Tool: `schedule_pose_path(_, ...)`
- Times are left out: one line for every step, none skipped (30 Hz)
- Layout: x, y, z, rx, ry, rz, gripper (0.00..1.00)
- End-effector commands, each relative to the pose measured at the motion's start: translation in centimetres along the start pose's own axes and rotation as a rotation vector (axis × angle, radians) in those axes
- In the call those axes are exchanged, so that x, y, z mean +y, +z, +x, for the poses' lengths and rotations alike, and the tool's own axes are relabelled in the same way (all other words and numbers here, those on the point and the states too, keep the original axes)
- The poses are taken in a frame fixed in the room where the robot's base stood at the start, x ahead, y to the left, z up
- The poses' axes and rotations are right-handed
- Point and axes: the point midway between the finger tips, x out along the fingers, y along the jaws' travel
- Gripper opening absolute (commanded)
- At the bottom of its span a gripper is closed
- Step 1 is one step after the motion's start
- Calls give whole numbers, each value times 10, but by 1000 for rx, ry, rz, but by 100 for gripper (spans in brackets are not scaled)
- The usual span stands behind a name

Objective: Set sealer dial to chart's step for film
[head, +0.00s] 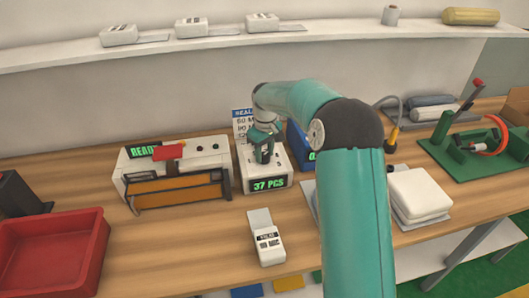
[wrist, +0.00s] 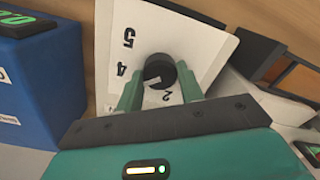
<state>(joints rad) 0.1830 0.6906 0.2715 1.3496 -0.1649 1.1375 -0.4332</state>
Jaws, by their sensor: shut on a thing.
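My gripper (head: 263,153) reaches down onto the top of a white unit (head: 279,172) whose display reads 37 PCS. In the wrist view my gripper (wrist: 160,88) is shut on a black round dial (wrist: 160,68), one finger on each side. The white dial plate (wrist: 206,42) shows 5, 4 and 2; other numbers are hidden by the fingers. A pale mark on the dial points to the lower left, between 4 and 2. The chart (head: 242,121) behind is mostly hidden by my arm. A film packet (head: 266,237) with a small, hard-to-read label lies in front.
The sealer (head: 186,155) with a READY display stands left, with a red tray (head: 60,255) farther left. A blue box (head: 295,135) is close to my gripper's right. White folded stacks (head: 420,190) and a green fixture (head: 470,145) are right. Bench around the packet is clear.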

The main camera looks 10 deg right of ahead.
Motion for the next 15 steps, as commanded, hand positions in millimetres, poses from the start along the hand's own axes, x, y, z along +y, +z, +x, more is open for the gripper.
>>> schedule_pose_path(0, 0, 0, -1, -1, -43, 15)
schedule_pose_path(0, 0, 0, -1, -1, -72, 15)
schedule_pose_path(0, 0, 0, -2, -1, -109, 15)
schedule_pose_path(0, 0, 0, -3, -1, -137, 15)
schedule_pose_path(0, 0, 0, -4, -1, -164, 15)
schedule_pose_path(0, 0, 0, -5, -1, -199, 15)
schedule_pose_path(0, 0, 0, -5, -1, -225, 15)
schedule_pose_path(0, 0, 0, -6, 0, -250, 15)
schedule_pose_path(0, 0, 0, -7, 0, -282, 15)
schedule_pose_path(0, 0, 0, -8, 0, -305, 15)
schedule_pose_path(0, 0, 0, -8, 0, -327, 15)
schedule_pose_path(0, 0, 0, -9, 0, -355, 15)
schedule_pose_path(0, 0, 0, -9, 0, -374, 15)
schedule_pose_path(0, 0, 0, -9, 0, -393, 15)
schedule_pose_path(0, 0, 0, -10, 0, -415, 15)
